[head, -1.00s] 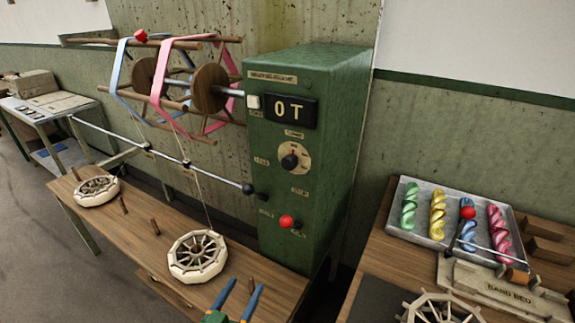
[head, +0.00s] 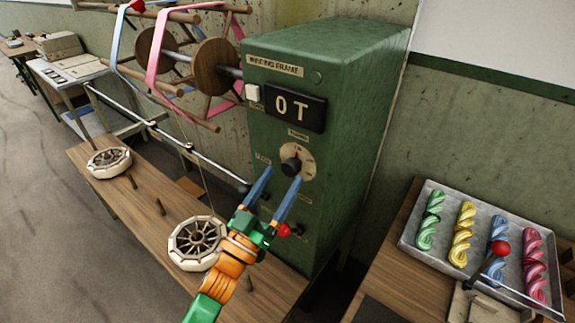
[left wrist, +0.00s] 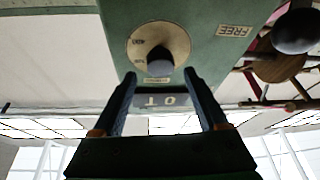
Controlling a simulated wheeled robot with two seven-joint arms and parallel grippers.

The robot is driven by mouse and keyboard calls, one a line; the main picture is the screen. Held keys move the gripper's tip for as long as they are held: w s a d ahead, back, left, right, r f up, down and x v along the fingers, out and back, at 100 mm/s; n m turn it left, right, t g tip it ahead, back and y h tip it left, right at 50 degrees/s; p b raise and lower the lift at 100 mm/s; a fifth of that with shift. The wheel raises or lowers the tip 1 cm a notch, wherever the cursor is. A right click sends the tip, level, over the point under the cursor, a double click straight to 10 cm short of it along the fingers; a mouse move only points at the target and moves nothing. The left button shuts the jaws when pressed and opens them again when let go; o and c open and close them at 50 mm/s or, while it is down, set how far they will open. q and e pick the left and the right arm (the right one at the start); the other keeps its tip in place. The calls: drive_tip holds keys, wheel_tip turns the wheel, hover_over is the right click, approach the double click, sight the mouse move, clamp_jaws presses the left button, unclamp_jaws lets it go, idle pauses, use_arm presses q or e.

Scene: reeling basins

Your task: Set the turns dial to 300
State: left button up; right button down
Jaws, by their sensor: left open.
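The turns dial (head: 291,166) is a dark knob on a round cream plate on the front of the green winding frame (head: 330,75). In the left wrist view the dial (left wrist: 160,62) sits beyond and between the two open fingertips (left wrist: 160,80), with no clear contact. My right gripper is out of view.
A red-tipped lever (head: 284,230) is close beside my left gripper. A black-ended rod (head: 245,188) passes left of the dial. A wooden bench (head: 110,205) with white reels stands below. A tray (head: 410,228) of coloured skeins is at right.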

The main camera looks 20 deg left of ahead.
sight(288, 172)
use_arm(q)
drive_tip(key=x, duration=0.2)
drive_tip(key=shift+w+d, duration=0.1)
drive_tip(key=shift+w, duration=0.3)
drive_tip(key=shift+w+f, duration=0.15)
drive_tip(key=shift+w, duration=0.15)
drive_tip(key=shift+s, duration=0.1)
drive_tip(key=shift+s, duration=0.15)
drive_tip(key=c, duration=0.4)
clamp_jaws()
